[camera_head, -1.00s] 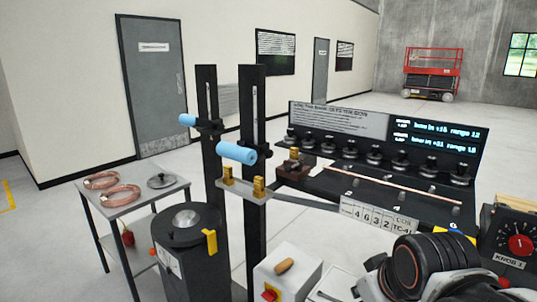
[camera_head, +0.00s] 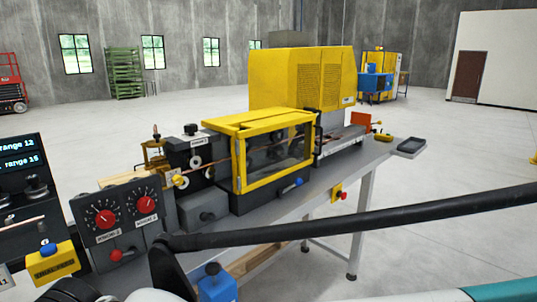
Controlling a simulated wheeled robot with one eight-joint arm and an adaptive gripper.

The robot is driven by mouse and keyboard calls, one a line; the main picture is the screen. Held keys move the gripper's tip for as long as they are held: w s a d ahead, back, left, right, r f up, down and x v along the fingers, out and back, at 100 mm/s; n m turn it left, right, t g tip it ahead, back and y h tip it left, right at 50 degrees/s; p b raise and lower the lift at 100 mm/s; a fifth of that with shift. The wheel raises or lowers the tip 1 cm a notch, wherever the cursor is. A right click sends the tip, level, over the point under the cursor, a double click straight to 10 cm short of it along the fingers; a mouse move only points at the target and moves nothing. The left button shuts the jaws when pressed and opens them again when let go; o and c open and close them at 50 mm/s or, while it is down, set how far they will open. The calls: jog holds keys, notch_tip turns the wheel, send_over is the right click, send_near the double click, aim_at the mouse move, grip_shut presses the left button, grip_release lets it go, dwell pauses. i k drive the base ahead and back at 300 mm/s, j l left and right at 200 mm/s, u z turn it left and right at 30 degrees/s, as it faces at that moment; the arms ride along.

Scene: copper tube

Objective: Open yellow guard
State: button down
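The yellow guard (camera_head: 238,165) is a yellow-framed box with clear panels on the machine bench, in the middle of the head view. It looks closed, with its yellow top lying flat. Dark rollers show dimly through its front panel. A small blue part (camera_head: 298,182) sits low at its front right. My gripper is not in view. A dark bar crosses the foreground below the guard, and part of my own arm shows at the bottom edge.
Control boxes with red knobs (camera_head: 105,217) stand left of the guard. A larger yellow machine housing (camera_head: 300,80) stands behind it. A dark tray (camera_head: 411,146) lies at the bench's right end. Open floor (camera_head: 450,180) spreads to the right.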

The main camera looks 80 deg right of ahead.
aim_at(254, 129)
jog(key=k+l+z, duration=0.1)
jog(key=z, duration=2.55)
